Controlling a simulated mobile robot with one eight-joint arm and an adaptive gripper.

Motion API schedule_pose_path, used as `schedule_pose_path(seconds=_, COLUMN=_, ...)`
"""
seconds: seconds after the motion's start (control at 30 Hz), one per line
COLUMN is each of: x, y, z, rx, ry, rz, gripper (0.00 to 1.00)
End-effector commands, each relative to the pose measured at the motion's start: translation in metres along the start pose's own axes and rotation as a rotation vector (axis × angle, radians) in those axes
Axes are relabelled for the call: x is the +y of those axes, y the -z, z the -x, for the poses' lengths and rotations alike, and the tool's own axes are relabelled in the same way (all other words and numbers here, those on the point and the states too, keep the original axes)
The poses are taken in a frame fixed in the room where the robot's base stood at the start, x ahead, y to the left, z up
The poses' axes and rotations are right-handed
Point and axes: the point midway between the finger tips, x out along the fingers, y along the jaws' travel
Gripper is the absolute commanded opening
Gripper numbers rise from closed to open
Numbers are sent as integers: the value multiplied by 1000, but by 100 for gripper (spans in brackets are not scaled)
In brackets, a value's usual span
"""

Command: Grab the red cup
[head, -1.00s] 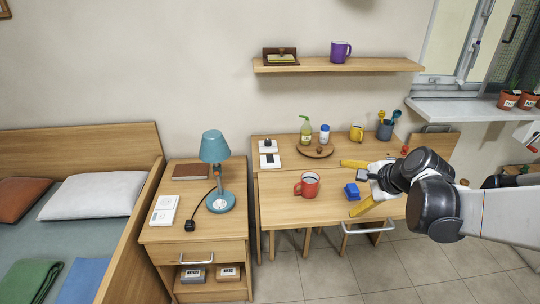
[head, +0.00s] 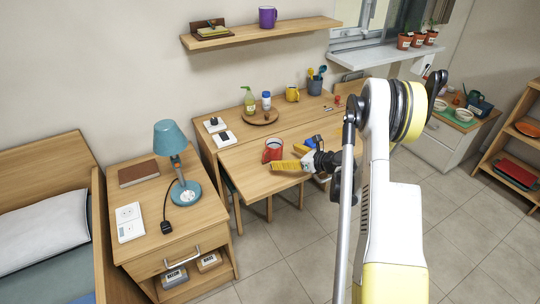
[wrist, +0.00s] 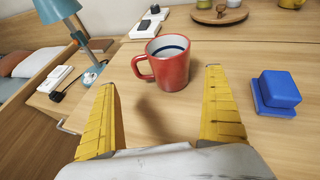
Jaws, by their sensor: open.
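The red cup (head: 272,150) stands upright on the lower front part of the wooden desk (head: 248,178). In the wrist view the red cup (wrist: 172,66) has a pale inside with a dark ring, and its handle points left. My gripper (head: 297,157) is just to the right of the cup in the head view. In the wrist view my gripper (wrist: 160,95) is open, its two yellow fingers apart and empty. The cup lies ahead, beyond the fingertips and roughly between them in line. No contact shows.
A blue block (wrist: 275,92) sits right of the cup, near the right finger. A round wooden tray (head: 261,120) with bottles is behind. A blue lamp (head: 172,146) stands on the nightstand at left. A shelf (head: 262,32) with a purple mug hangs above.

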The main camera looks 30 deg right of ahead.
Motion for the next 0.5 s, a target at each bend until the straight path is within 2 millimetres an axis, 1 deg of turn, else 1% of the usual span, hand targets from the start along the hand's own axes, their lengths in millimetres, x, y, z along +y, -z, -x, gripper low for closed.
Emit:
schedule_pose_path(seconds=0.03, x=1, y=2, z=-11, rx=1, ry=-4, rz=2, gripper=100)
schedule_pose_path(seconds=0.1, x=0, y=2, z=-21, rx=1, ry=-2, rz=2, gripper=100)
schedule_pose_path(seconds=0.27, x=0, y=3, z=-34, rx=2, ry=-2, rz=2, gripper=100)
schedule_pose_path(seconds=0.37, x=-1, y=6, z=-47, rx=2, ry=-1, rz=3, gripper=100)
schedule_pose_path(seconds=0.5, x=-2, y=7, z=-70, rx=2, ry=-3, rz=3, gripper=100)
